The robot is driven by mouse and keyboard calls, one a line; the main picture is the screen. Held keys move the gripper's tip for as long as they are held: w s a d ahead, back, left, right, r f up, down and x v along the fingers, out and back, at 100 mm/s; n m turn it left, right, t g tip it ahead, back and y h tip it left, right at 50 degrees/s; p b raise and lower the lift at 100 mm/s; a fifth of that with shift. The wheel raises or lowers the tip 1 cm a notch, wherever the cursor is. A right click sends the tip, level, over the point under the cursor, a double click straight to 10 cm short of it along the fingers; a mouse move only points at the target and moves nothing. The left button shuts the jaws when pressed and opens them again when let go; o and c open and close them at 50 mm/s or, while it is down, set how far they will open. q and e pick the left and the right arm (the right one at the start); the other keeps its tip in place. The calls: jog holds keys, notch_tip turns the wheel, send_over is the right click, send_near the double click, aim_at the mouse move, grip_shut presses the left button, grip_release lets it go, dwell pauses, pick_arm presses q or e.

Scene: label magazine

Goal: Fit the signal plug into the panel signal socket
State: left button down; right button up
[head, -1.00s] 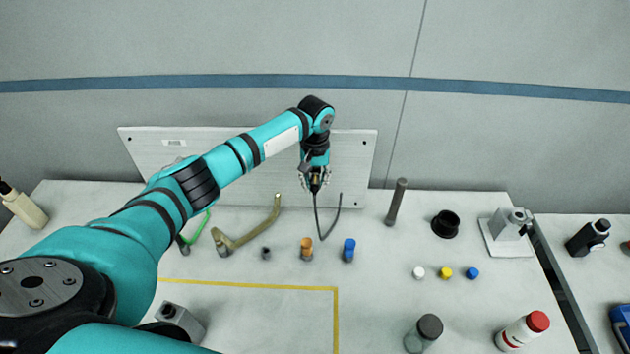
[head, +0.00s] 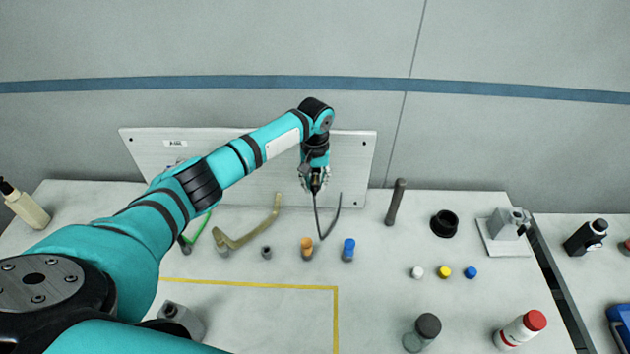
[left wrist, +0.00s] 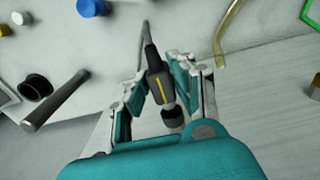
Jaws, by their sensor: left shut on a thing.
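My left gripper (head: 315,180) is in front of the upright grey panel (head: 352,170) at the back of the table. It is shut on a dark plug with a yellow stripe, which shows between the fingers in the left wrist view (left wrist: 160,86). A dark cable (head: 322,228) hangs from the plug in a loop and rises again on the right. My right gripper is not in view.
An olive bent tube (head: 245,228), an orange-capped piece (head: 307,247) and a blue-capped piece (head: 348,249) are on the table in front of the panel. A dark grey rod (head: 396,202) and a black cup (head: 444,224) are to the right. Bottles stand near the front right.

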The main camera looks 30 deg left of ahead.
aim_at(316, 174)
pick_arm(q)
jog(key=shift+w, duration=0.15)
dwell(0.5)
jog(key=shift+w+a+f+b, duration=0.1)
jog(key=shift+w+a+b, duration=0.05)
jog(key=shift+w+b, duration=0.15)
jog(key=shift+w+a+b, duration=0.25)
jog(key=shift+w+b, duration=0.15)
jog(key=shift+b, duration=0.1)
jog(key=shift+w+a+b, duration=0.1)
jog(key=shift+w+b, duration=0.15)
jog(key=shift+b, duration=0.15)
jog(key=c, duration=1.4)
grip_release()
jog(key=o, duration=0.4)
jog(key=shift+w+a, duration=0.1)
jog(key=shift+w, duration=0.05)
jog(key=shift+c, duration=0.2)
notch_tip(316, 174, up, 12)
